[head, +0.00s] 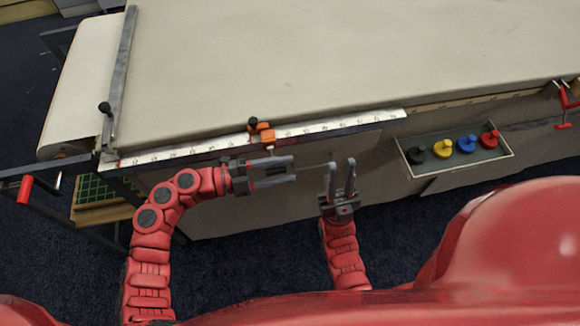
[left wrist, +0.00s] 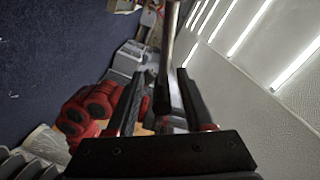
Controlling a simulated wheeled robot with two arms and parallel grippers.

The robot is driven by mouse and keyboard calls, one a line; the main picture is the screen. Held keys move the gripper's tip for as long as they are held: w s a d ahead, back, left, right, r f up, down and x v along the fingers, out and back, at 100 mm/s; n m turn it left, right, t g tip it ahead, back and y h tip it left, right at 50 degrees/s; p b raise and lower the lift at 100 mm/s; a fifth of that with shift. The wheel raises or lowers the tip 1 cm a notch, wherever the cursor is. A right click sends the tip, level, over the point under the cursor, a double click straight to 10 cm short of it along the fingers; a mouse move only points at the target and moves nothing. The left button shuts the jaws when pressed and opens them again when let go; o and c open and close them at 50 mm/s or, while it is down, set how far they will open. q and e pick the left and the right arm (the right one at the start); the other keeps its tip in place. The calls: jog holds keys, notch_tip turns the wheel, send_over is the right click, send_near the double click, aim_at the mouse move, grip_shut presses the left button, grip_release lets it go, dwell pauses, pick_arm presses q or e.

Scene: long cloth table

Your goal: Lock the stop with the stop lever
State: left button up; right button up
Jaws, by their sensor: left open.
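The orange stop (head: 266,135), with a black knob (head: 252,123) on it, sits on the white ruler along the table's front edge. My left gripper (head: 294,168) is below and slightly right of it, pointing right, open. In the left wrist view, a dark round-ended rod (left wrist: 170,50) reaches between the open fingers of my left gripper (left wrist: 160,90), with a gap visible on both sides.
The ruler (head: 190,150) runs along the front edge of the table (head: 330,60). A tray (head: 465,168) at right holds black, yellow, blue and red knobs. A red crank (head: 566,105) is at far right. A grey bar (head: 121,70) crosses the left end.

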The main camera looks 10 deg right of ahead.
pick_arm(q)
jog(key=a+b, duration=0.2)
jog(key=a, duration=1.3)
jog(key=shift+a, duration=0.2)
